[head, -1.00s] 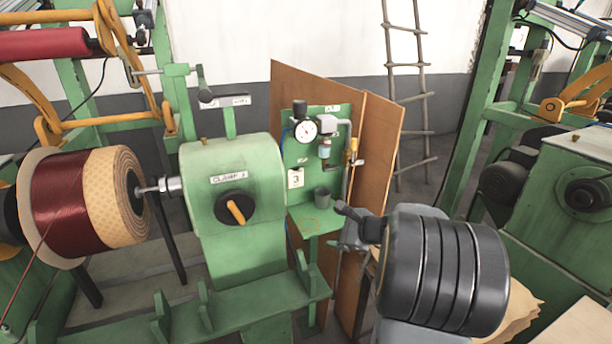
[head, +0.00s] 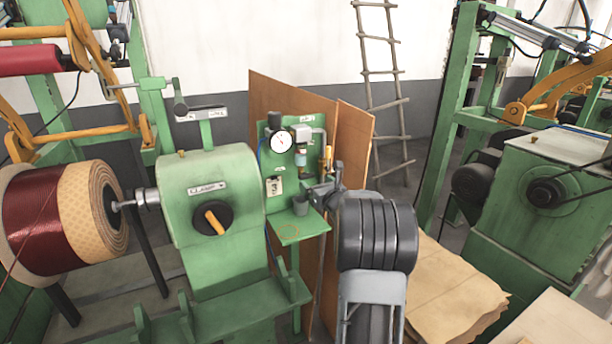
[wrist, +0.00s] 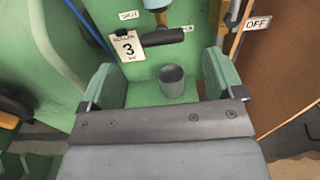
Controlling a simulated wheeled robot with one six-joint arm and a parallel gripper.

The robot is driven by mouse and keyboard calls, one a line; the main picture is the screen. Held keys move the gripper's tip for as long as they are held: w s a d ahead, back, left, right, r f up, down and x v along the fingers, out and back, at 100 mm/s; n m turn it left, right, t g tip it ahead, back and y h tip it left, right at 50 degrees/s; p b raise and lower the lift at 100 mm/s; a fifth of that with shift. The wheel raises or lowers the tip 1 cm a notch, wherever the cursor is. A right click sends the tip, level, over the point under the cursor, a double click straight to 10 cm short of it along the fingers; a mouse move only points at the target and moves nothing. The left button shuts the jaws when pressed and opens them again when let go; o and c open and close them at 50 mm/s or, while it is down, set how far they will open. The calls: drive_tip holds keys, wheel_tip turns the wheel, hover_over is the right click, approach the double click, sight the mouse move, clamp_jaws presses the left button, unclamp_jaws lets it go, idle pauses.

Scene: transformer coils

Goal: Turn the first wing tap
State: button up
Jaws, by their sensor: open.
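A small yellow fitting (head: 329,153) stands on the pipe at the right edge of the green service panel (head: 270,165) in the head view. It looks like a tap, but its wings are too small to make out. My gripper (head: 322,190) is in front of the panel's lower right, below the fitting and apart from it. In the wrist view my gripper (wrist: 158,78) is open and empty, its two fingers wide apart. A short dark bar (wrist: 165,38) lies ahead of it, beside a tag marked 3 (wrist: 128,48). An OFF label (wrist: 257,22) is at the upper right.
A grey cup (wrist: 171,82) on the panel's shelf shows between my fingers. A dial gauge (head: 281,142) is higher on the panel. A green clamp housing (head: 215,185) stands left, a brown board (head: 355,140) close behind on the right. A ladder (head: 385,90) leans behind.

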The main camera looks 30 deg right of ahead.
sight(308, 176)
drive_tip(key=w, duration=0.2)
drive_tip(key=w+p, duration=0.1)
drive_tip(key=w, duration=0.1)
drive_tip(key=w+d, duration=0.1)
drive_tip(key=w, duration=0.1)
drive_tip(key=shift+w, duration=0.25)
drive_tip(key=shift+c, duration=0.3)
